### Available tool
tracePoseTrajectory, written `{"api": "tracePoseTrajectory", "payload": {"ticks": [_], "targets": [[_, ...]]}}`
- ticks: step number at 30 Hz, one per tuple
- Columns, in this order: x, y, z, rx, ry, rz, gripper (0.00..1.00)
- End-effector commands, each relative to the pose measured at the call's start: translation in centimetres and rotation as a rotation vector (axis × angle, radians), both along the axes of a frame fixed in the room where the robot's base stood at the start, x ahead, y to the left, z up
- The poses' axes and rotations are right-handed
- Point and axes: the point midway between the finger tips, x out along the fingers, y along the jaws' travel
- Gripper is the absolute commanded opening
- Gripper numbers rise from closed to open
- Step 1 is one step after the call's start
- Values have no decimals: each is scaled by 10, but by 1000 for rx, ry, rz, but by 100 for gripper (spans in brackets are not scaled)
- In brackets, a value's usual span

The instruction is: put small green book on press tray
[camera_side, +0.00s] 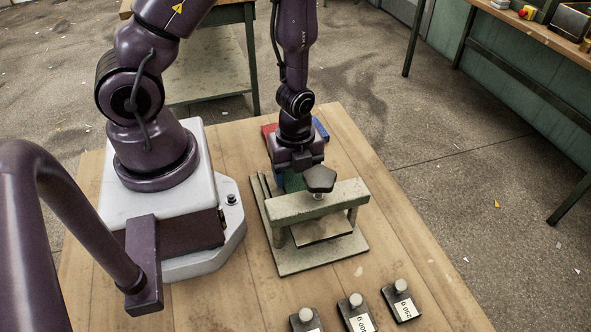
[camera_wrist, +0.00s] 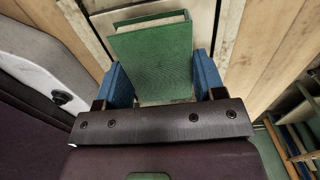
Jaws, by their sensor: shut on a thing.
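The small green book (camera_wrist: 152,58) is between the two blue fingers of my gripper (camera_wrist: 160,78) in the wrist view, its pale page edge facing away from the palm. In the side view my gripper (camera_side: 292,174) points down at the back of the press, and only a bit of the green book (camera_side: 293,182) shows under it. The press has a pale beam (camera_side: 318,203) on posts with a dark knob (camera_side: 319,179) above. Its flat base (camera_side: 290,266) lies on the table. Whether the book touches the base is hidden.
Three dark weights with labels (camera_side: 356,311) stand at the table's front. A red object (camera_side: 268,131) and a blue object (camera_side: 320,129) lie behind my gripper, partly hidden. The wooden table (camera_side: 400,240) is clear right of the press.

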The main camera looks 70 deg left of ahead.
Motion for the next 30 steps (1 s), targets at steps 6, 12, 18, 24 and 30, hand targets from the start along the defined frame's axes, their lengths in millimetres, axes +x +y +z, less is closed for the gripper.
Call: {"api": "tracePoseTrajectory", "payload": {"ticks": [6,12,18,24,30], "targets": [[0,0,0,0,0,0,38],[0,0,-4,0,1,1,38],[0,0,-6,0,0,-1,38],[0,0,-6,0,0,0,38],[0,0,-6,0,0,0,38]]}}
